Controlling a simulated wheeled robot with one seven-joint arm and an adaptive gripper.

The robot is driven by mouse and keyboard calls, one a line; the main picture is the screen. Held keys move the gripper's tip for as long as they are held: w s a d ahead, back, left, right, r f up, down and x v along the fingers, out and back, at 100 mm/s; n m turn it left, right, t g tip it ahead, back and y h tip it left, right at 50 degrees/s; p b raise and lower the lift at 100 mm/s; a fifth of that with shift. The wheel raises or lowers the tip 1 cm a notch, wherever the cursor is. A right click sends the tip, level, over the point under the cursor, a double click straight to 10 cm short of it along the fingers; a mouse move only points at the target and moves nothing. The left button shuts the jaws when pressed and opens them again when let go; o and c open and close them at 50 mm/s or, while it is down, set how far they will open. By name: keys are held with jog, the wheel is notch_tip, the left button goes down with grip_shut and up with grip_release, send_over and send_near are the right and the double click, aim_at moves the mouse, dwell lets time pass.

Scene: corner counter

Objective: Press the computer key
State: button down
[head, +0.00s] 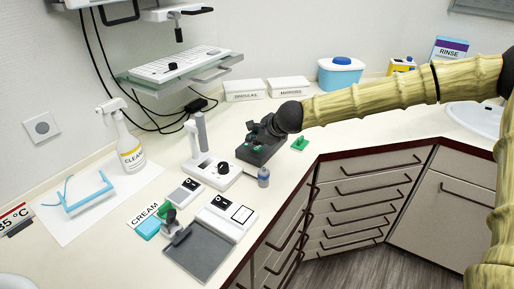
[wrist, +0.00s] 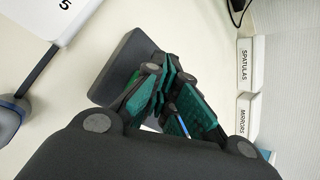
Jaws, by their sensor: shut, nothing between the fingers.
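The white computer keyboard (head: 180,66) lies on a glass wall shelf (head: 150,84) at the upper left of the head view. Single keys are too small to tell apart there. I cannot make out the keyboard in the wrist view. My gripper (head: 256,138) is well below and to the right of the keyboard, over a dark grey block (head: 270,157) on the counter. In the wrist view my gripper (wrist: 172,82) shows green finger pads brought together, with nothing held. The dark block (wrist: 120,62) is behind the fingers; I cannot tell whether they touch it.
White boxes marked SPATULAS (head: 243,90) and MIRRORS (head: 288,87) stand against the wall. A spray bottle (head: 130,150) stands farther left. Black cables hang below the shelf.

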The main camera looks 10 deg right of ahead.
aim_at(255, 149)
notch_tip(255, 149, up, 6)
jog(key=p, duration=0.5)
jog(key=shift+p, duration=0.3)
